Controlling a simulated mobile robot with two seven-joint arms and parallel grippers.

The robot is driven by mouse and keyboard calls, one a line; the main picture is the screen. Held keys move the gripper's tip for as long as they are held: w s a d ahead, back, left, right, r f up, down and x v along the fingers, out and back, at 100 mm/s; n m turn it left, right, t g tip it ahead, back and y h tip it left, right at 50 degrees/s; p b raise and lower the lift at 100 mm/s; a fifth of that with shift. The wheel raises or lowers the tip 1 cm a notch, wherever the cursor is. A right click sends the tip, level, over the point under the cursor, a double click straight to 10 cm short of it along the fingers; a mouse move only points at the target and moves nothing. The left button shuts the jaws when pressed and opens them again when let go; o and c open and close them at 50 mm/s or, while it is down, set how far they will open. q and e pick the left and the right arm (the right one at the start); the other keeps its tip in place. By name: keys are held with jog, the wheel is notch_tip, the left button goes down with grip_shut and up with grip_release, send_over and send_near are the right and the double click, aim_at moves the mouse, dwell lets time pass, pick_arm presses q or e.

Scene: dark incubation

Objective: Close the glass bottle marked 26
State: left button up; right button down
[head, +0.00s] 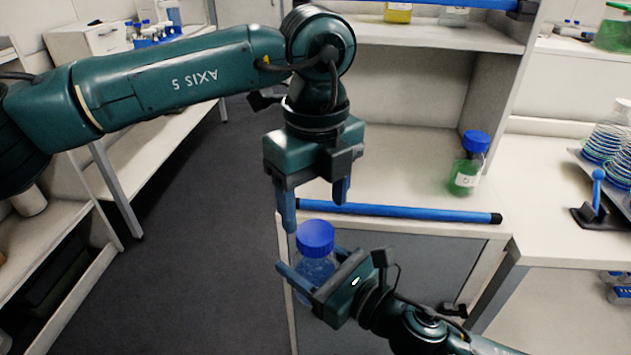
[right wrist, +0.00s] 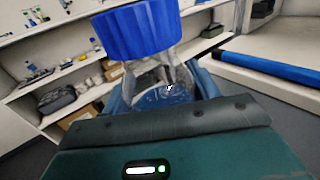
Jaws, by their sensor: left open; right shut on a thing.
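A clear glass bottle (head: 316,268) with bluish contents is held upright in my right gripper (head: 308,276), in front of the bench. A blue cap (head: 315,236) sits at its top. I cannot tell how tightly the cap is seated. The right wrist view shows the blue cap (right wrist: 137,30) close up above the bottle neck and glass (right wrist: 165,80), between the fingers. The number on the bottle is not readable. My left gripper (head: 315,210) points down just above the cap, open and empty, its fingers spread to either side.
A green-filled bottle (head: 466,170) with a blue cap stands on the bench at right. A blue bar (head: 400,212) runs along the bench's front edge. A rack of dishes (head: 604,150) and a blue-handled tool (head: 597,200) are at far right. Open floor (head: 210,220) lies to the left.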

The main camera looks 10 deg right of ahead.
aim_at(315, 232)
pick_arm(q)
jog(key=shift+f, duration=2.7)
jog(key=shift+c, duration=0.2)
